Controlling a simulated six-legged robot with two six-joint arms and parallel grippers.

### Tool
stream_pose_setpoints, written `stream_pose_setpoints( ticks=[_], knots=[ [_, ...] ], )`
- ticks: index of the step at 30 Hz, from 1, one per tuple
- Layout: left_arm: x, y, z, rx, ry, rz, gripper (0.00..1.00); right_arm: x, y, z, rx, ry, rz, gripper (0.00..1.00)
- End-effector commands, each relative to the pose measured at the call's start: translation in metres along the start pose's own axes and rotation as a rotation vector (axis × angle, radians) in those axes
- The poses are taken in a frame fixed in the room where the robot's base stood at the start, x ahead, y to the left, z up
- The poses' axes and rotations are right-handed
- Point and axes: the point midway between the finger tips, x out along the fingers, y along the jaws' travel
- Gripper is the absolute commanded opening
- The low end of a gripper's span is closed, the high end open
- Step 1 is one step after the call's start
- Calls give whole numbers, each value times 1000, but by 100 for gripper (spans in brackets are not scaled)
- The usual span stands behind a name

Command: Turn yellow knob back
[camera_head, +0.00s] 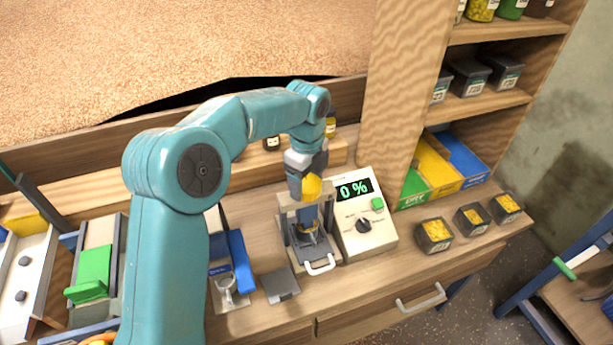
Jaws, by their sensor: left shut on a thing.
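The yellow knob (312,187) sits on top of a small press-like device (284,215) on the wooden bench. My left gripper (306,172) comes down from above and is shut on the yellow knob. The gripper hides part of the knob. Below the knob, a blue and grey body stands inside the device's frame, with a white handle (321,267) at its front. My right gripper is not in view.
A white meter box (378,238) reading 0 % stands close to the device's right. Several dark containers with yellow contents (434,236) stand farther right. A grey plate (280,285) and a blue block (241,262) lie to the left. Shelves (490,108) rise at the back right.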

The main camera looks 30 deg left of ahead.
Motion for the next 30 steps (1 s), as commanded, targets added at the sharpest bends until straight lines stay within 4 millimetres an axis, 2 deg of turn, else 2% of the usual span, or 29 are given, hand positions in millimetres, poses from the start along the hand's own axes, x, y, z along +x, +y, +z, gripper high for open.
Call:
stream_pose_setpoints(
  ticks=[30],
  knots=[
    [-4, -2, 1, -964, 3, -11, 41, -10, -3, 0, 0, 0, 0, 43]
  ],
)
